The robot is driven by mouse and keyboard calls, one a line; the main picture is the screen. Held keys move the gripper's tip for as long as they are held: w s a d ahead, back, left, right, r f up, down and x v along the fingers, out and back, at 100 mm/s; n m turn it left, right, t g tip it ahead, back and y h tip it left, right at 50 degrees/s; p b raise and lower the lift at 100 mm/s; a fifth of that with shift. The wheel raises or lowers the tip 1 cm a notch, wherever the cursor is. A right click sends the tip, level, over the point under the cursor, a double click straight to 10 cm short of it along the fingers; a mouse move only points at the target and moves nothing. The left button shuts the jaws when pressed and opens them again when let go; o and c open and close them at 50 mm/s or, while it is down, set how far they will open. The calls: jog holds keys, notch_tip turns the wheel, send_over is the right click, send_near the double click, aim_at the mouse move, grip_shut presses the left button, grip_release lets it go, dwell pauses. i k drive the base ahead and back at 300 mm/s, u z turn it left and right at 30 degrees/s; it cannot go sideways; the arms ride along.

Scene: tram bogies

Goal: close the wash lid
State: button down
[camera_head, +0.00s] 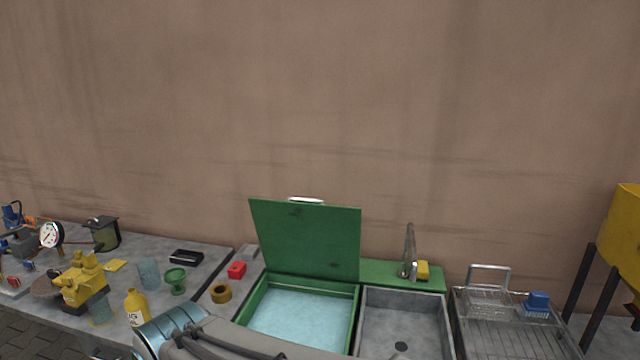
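The wash lid (308,238) is a green panel standing raised and nearly upright at the back of the green wash basin (352,318). A pale handle (306,200) shows at its top edge. The basin below is open and shows a light blue surface inside. Part of my own arm covers the bottom of the view in front of the basin. My gripper is not visible.
A grey sink (402,312) with a tap (409,250) adjoins the basin on the right, with a metal drying rack (512,335) beyond.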

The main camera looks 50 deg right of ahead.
aim_at(304, 236)
jog(key=z, duration=0.95)
jog(key=i, duration=0.85)
jog(key=z, duration=0.75)
